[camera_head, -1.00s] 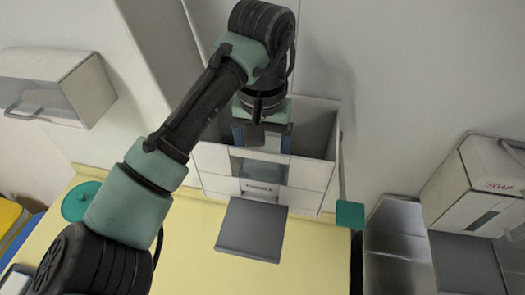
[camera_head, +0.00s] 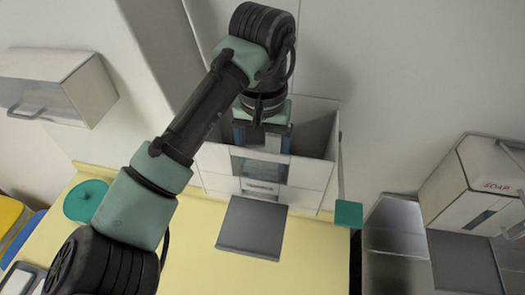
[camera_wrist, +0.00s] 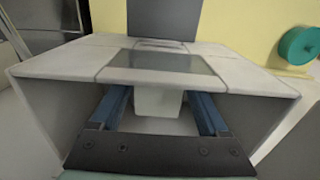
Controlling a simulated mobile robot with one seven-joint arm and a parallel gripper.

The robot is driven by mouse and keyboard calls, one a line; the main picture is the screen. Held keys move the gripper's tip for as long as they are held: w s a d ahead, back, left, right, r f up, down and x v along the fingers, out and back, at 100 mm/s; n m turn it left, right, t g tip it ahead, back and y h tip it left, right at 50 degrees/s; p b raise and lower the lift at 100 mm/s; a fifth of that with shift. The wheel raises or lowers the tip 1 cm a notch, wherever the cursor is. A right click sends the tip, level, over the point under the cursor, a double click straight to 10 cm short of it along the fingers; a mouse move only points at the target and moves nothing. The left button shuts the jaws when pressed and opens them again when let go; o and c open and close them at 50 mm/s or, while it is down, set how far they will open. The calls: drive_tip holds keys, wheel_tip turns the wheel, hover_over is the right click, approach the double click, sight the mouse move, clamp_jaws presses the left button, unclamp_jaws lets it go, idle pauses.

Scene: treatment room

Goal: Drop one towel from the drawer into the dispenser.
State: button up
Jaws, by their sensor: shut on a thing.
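The dispenser (camera_head: 215,178) is a white box with an open top and a dark front window, standing against the wall. A grey plate (camera_head: 252,228) sticks out at its front. My gripper (camera_head: 262,143) points down into the open top, its blue fingers between the walls. In the wrist view, the dispenser's rim (camera_wrist: 65,60) surrounds my gripper (camera_wrist: 160,108). A pale, block-like thing, apparently the towel (camera_wrist: 157,101), shows between the fingers, which are shut on it. Its lower part is hidden. I cannot make out the drawer in the head view.
A yellow counter (camera_head: 185,245) lies below the dispenser. A teal round thing (camera_head: 86,201) is at its left and a teal square one (camera_head: 348,213) at its right. White boxes hang at the left (camera_head: 60,85) and right (camera_head: 478,180) on the walls.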

idle(0.4)
drive_tip(key=o, duration=1.2)
drive_tip(key=shift+c, duration=0.2)
drive_tip(key=shift+r, duration=0.15)
wheel_tip(320, 180, up, 13)
drive_tip(key=shift+b, duration=0.35)
